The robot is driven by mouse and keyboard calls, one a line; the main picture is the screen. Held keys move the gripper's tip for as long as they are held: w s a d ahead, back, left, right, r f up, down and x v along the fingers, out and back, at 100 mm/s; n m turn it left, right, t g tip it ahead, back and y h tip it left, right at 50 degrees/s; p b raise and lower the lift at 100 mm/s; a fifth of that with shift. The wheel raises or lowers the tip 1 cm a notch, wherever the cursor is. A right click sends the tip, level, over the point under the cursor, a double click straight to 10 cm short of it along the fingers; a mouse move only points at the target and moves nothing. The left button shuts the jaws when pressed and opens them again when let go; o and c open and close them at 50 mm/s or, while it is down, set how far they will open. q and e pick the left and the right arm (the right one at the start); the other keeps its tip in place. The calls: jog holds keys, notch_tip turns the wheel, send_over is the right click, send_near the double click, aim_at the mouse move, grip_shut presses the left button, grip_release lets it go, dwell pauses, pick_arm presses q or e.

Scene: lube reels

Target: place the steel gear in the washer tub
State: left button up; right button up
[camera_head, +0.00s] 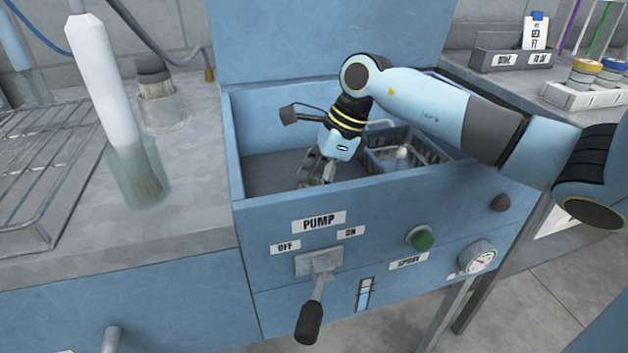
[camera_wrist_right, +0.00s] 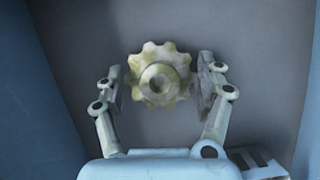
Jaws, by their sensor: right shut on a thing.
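The steel gear (camera_wrist_right: 177,73), a dull yellowish-grey toothed wheel with a round hub, shows in the right wrist view between the fingers of my right gripper (camera_wrist_right: 160,83). The fingers are shut on it from both sides. The washer tub (camera_head: 258,213) is a blue open-topped box in the head view, with a raised blue lid behind it. My right gripper (camera_head: 318,180) reaches down inside the tub, left of the basket. The tub's front wall hides the fingertips' lower part, and the gear is hard to make out there. My left gripper is not in view.
A wire basket (camera_head: 437,156) sits in the right part of the tub. Brushes in jars and a wire rack (camera_head: 45,170) stand on the left counter.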

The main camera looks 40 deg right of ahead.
jog(key=o, duration=1.7)
jog(key=shift+r, duration=0.1)
jog(key=p+v, duration=0.1)
jog(key=v, duration=1.1)
